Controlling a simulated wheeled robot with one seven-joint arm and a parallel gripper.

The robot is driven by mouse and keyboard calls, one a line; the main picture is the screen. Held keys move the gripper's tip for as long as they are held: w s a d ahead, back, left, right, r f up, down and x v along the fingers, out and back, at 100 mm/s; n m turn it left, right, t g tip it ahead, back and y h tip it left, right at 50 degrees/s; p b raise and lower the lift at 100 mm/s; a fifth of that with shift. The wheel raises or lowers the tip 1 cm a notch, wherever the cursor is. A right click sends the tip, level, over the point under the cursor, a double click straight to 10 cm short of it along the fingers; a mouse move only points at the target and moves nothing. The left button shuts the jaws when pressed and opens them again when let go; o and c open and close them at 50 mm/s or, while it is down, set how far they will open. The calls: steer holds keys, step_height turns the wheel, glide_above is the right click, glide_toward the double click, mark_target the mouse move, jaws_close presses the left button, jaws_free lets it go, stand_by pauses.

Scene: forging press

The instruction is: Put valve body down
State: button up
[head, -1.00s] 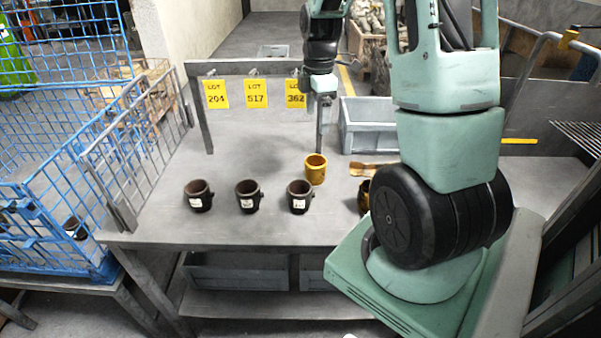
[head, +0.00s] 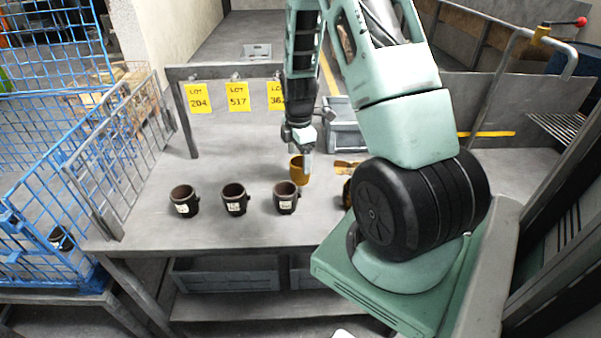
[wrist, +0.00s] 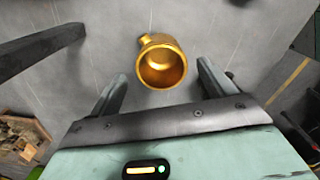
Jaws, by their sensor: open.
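A gold-coloured valve body (head: 297,170), cup-shaped with a side stub, stands upright on the grey table behind the row of dark ones. My gripper (head: 306,160) is right by it in the head view. In the wrist view the gold valve body (wrist: 162,64) shows its open mouth, centred ahead of the two spread fingers (wrist: 161,85), with grey table on both sides. The gripper is open and nothing is held. Three dark valve bodies with white labels stand in a row at the front: left (head: 184,201), middle (head: 234,200) and right (head: 285,198).
Yellow lot signs 204 (head: 197,98), 517 (head: 238,97) and a partly hidden 362 hang from a rail behind. A grey bin (head: 345,135) stands behind right. Another gold piece (head: 347,192) is partly hidden by my arm. A blue wire cage (head: 50,190) stands left.

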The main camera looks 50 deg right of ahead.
mark_target(300, 166)
steer(key=shift+s+d+f+p, duration=0.1)
steer(key=shift+f+p, duration=0.1)
steer(key=shift+f, duration=0.85)
steer(key=shift+s+d+f+p, duration=0.1)
steer(key=shift+f+p, duration=0.05)
steer(key=shift+f, duration=0.9)
steer(key=c, duration=1.4)
